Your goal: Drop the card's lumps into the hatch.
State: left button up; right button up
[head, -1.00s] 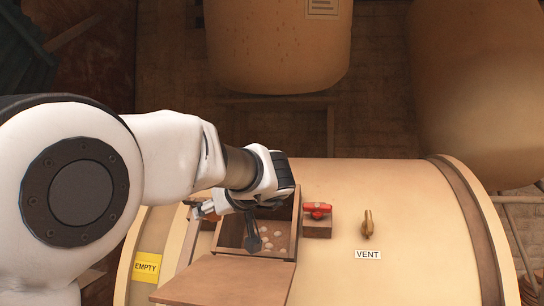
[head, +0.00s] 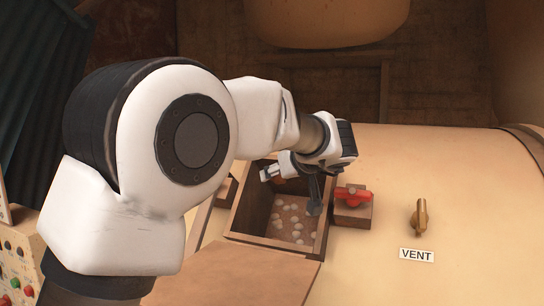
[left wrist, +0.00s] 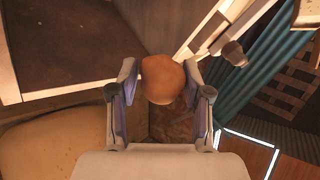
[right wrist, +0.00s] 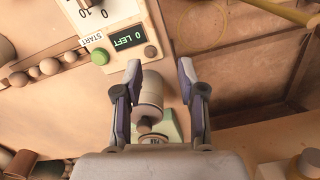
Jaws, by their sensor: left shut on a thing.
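My left gripper (head: 297,184) reaches over the open hatch (head: 238,222), a square wooden-walled opening in the cream drum, in the head view. In the left wrist view, my left gripper (left wrist: 162,82) is shut on a round orange-brown lump (left wrist: 162,80). Several pale round lumps (head: 291,225) lie on the hatch's brown floor. The hatch's lid (head: 255,275) is folded down toward me. My right gripper (right wrist: 160,78) shows only in the right wrist view, its fingers apart. A pale cylinder (right wrist: 150,92) shows between them, not visibly gripped. No card is readable in these views.
A red handle (head: 352,195) stands just right of the hatch, and a brass valve (head: 419,217) above the VENT label (head: 416,254). The right wrist view shows a panel with a green button (right wrist: 99,56) and a display (right wrist: 129,37) reading "0 LEFT".

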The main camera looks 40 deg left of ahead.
pick_arm(q)
jog(key=f, duration=0.1)
jog(key=w+f, duration=0.2)
jog(key=shift+a+f, duration=0.2)
jog(key=shift+a, duration=0.15)
jog(key=f, duration=0.1)
jog(key=w, duration=0.1)
jog(key=w+f, duration=0.1)
jog(key=shift+a+f, duration=0.25)
jog(key=shift+f, duration=0.1)
jog(key=o, duration=0.8)
jog(key=shift+s, duration=0.1)
jog(key=o, duration=0.5)
jog(key=shift+r, duration=0.1)
